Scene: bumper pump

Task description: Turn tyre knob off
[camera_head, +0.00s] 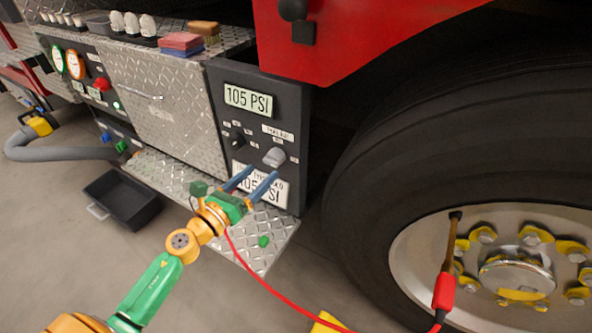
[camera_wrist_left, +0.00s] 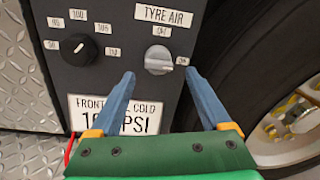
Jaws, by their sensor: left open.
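The tyre air knob (camera_head: 274,157) is a grey knob on the dark control panel (camera_head: 225,110), under a "TYRE AIR" label. It also shows in the left wrist view (camera_wrist_left: 158,60), where its bar lies roughly sideways below one small label and beside another. My left gripper (camera_head: 258,177) is open, its two blue fingers pointing at the panel just below the knob. In the left wrist view the fingertips (camera_wrist_left: 159,76) stand to either side of the knob, slightly below it, with no contact visible. My right gripper is not in view.
A black dial (camera_wrist_left: 78,50) sits left of the knob. A 105 PSI display (camera_head: 248,99) is above. The large tyre (camera_head: 345,200) stands close on the right. A red hose (camera_head: 270,285) runs below my left gripper. A black tray (camera_head: 125,200) lies on the floor.

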